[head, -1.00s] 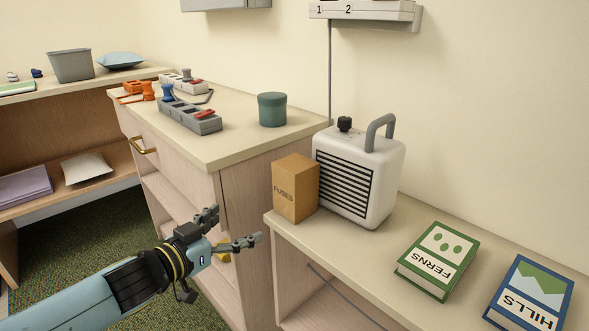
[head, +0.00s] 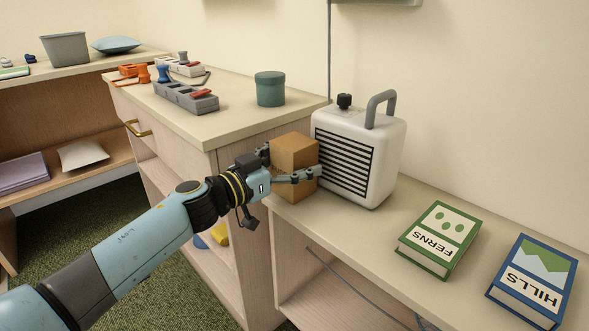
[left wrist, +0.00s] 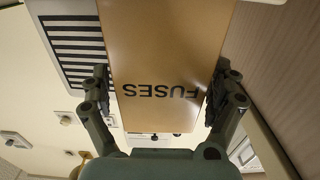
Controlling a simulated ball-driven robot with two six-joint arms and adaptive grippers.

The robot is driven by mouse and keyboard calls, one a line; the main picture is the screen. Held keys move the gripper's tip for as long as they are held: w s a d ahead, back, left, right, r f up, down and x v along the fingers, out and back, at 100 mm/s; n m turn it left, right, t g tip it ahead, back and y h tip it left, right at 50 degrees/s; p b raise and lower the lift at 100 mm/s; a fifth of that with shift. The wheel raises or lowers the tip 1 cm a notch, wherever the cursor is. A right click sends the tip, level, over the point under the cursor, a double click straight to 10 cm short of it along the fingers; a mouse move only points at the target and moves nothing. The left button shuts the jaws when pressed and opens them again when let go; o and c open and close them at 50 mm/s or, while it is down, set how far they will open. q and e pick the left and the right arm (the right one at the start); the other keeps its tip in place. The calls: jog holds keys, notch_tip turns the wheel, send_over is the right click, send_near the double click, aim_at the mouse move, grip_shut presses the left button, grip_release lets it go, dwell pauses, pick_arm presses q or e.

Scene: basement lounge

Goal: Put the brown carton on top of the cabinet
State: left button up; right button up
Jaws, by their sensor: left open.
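The brown carton (head: 296,152), marked FUSES, stands upright on the low shelf top beside the white heater. My left gripper (head: 292,166) is at the carton, its open fingers on either side of it. In the left wrist view the carton (left wrist: 165,50) fills the space between the fingers of the gripper (left wrist: 160,95); whether they touch it I cannot tell. The cabinet (head: 225,122) stands to the left of the carton, its top higher than the shelf top. My right gripper is not in view.
On the cabinet top are a teal round tin (head: 270,89), a grey tray (head: 187,98) and orange items; its front right part is bare. The white heater (head: 357,150) stands close right of the carton. Two books, FERNS (head: 440,240) and HILLS (head: 533,281), lie further right.

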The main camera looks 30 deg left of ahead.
pick_arm(q)
jog(key=shift+w+d, duration=0.1)
jog(key=shift+w, duration=0.25)
jog(key=shift+c, duration=0.4)
jog(key=c, duration=1.3)
jog(key=shift+o, duration=0.2)
jog(key=shift+r, duration=0.1)
